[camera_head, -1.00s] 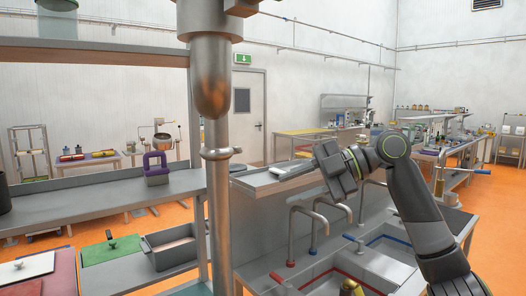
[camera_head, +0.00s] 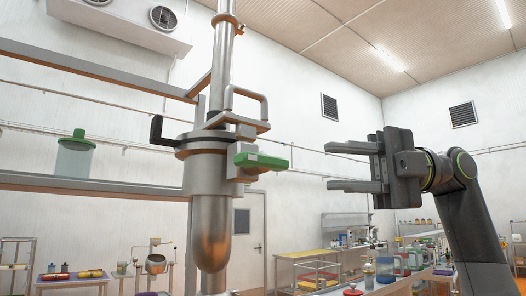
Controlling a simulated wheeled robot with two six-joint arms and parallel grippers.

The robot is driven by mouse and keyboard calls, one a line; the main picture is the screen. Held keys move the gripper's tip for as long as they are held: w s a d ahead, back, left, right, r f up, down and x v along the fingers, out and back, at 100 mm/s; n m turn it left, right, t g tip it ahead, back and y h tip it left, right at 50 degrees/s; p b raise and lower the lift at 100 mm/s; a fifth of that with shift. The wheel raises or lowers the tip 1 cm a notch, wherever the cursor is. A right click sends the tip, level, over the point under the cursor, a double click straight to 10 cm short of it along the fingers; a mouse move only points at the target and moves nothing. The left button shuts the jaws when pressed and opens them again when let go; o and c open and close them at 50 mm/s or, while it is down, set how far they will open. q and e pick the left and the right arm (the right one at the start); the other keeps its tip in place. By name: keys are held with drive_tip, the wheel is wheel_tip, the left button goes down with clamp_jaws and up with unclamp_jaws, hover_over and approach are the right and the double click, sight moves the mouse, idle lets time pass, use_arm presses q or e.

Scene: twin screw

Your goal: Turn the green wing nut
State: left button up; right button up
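The green wing nut (camera_head: 262,160) is a flat green bar on the right side of a steel clamp fitting (camera_head: 206,150). The fitting sits on a vertical steel pipe with a rounded lower end (camera_head: 210,235). My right gripper (camera_head: 336,167) is to the right of the wing nut, with its two fingers apart, one above the other, pointing left. A clear gap lies between the fingertips and the green bar, and nothing is between the fingers. My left gripper is not in view.
A shelf frame (camera_head: 90,186) stands behind the pipe at left, with a green-lidded clear jar (camera_head: 75,155) on it. A black hook-like handle (camera_head: 157,130) and a metal loop handle (camera_head: 250,95) stick out of the fitting. The space right of the wing nut is free.

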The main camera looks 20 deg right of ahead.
sight(263, 164)
drive_tip(key=a+p, duration=0.1)
drive_tip(key=a, duration=0.2)
drive_tip(key=a+p, duration=0.1)
drive_tip(key=a, duration=0.2)
drive_tip(key=a+p, duration=0.1)
drive_tip(key=a, duration=0.3)
drive_tip(key=shift+w+a+r+p, duration=0.1)
drive_tip(key=shift+w+p, duration=0.15)
drive_tip(key=shift+p, duration=0.1)
drive_tip(key=shift+a, duration=0.65)
drive_tip(key=shift+c, duration=0.2)
drive_tip(key=c, duration=0.7)
drive_tip(key=shift+f, duration=0.2)
